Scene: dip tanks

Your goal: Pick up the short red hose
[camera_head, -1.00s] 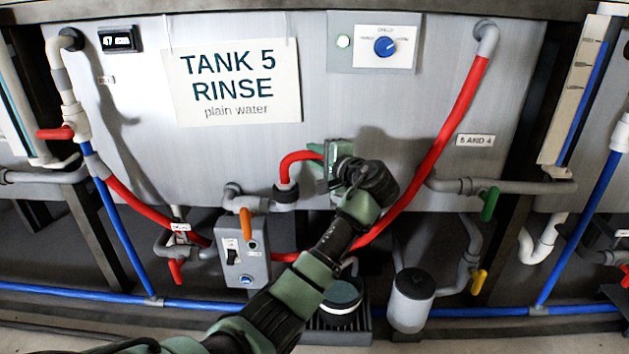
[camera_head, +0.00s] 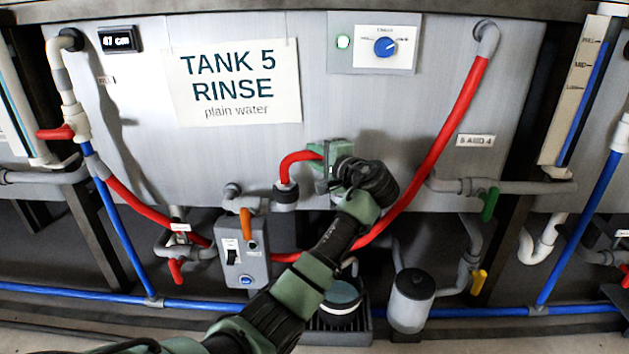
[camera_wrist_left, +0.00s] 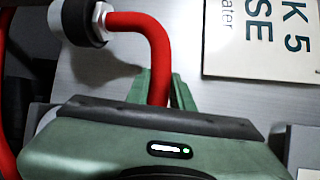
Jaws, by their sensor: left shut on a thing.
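The short red hose (camera_head: 296,159) is a bent piece in front of the lower part of the tank. One end meets a grey and black fitting (camera_head: 285,196). The other end runs into my left gripper (camera_head: 328,162), which is shut on it. In the left wrist view the hose (camera_wrist_left: 155,45) bends down from the fitting (camera_wrist_left: 78,20) and passes between the green fingers of the left gripper (camera_wrist_left: 160,88). The gripped end is hidden behind the gripper body. My right gripper is not in view.
A long red hose (camera_head: 437,150) hangs to the right, passing behind my left arm. A grey switch box (camera_head: 243,252) with an orange-handled valve (camera_head: 246,222) is below left. A grey canister (camera_head: 411,300) stands at lower right. The tank face (camera_head: 240,155) is close behind the gripper.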

